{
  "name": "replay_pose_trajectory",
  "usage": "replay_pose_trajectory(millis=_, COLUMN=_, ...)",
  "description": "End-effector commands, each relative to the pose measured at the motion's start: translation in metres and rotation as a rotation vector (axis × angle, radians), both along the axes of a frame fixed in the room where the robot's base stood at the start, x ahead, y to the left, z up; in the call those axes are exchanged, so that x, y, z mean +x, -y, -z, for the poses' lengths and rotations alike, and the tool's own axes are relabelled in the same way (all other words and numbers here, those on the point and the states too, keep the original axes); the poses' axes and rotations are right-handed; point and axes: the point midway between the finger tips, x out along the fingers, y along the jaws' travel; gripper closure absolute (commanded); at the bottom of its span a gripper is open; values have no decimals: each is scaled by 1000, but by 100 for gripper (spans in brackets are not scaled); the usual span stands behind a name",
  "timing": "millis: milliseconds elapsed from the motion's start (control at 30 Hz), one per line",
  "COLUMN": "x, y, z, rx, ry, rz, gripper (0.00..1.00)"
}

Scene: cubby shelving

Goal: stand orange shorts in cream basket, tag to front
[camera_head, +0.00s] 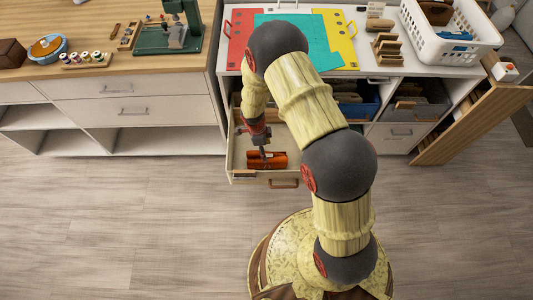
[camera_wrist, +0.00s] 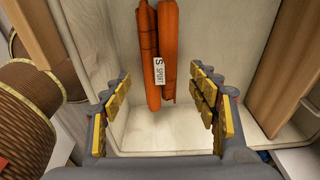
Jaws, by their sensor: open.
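The orange shorts (camera_head: 279,163) are a folded bundle inside the cream basket (camera_head: 252,181), near its front. In the wrist view the shorts (camera_wrist: 170,40) show as two long folds side by side. A white tag (camera_wrist: 158,78) reading "S SPORT" is on the end toward my gripper. The cream basket's pale inner floor (camera_wrist: 140,130) shows around them. My gripper (camera_wrist: 160,112) is open, with its yellow-padded fingers spread either side of the tagged end and nothing between the pads. In the head view my gripper (camera_head: 263,152) points down over the shorts, hiding part of them.
The cream basket is pulled out from the shelving, and its walls stand close around my gripper. A blue bin (camera_head: 358,108) and a grey bin (camera_head: 422,105) sit in cubbies to the right. A wooden panel (camera_head: 470,120) leans at far right. The floor in front is clear.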

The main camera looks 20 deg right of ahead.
Motion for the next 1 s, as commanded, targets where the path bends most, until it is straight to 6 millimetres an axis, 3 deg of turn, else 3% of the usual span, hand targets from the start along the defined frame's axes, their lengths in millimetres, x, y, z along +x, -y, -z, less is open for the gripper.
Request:
replay_pose_trajectory(millis=100, x=1, y=-3, z=-22, rx=1, ry=1, rz=0, gripper=40)
replay_pose_trajectory(millis=367, x=3, y=-6, z=-46, rx=1, ry=2, rz=-10, gripper=40)
replay_pose_trajectory(millis=467, x=10, y=-5, z=-72, rx=5, ry=17, rz=-66, gripper=40)
replay_pose_trajectory(millis=567, x=18, y=-2, z=-121, rx=10, ry=40, rz=-179, gripper=40)
replay_pose_trajectory(millis=700, x=18, y=4, z=-206, rx=10, ry=74, rz=-392, gripper=40)
replay_pose_trajectory(millis=867, x=-1, y=10, z=-295, rx=-4, ry=111, rz=-647, gripper=40)
replay_pose_trajectory(millis=1000, x=-30, y=14, z=-363, rx=-30, ry=144, rz=-871, gripper=40)
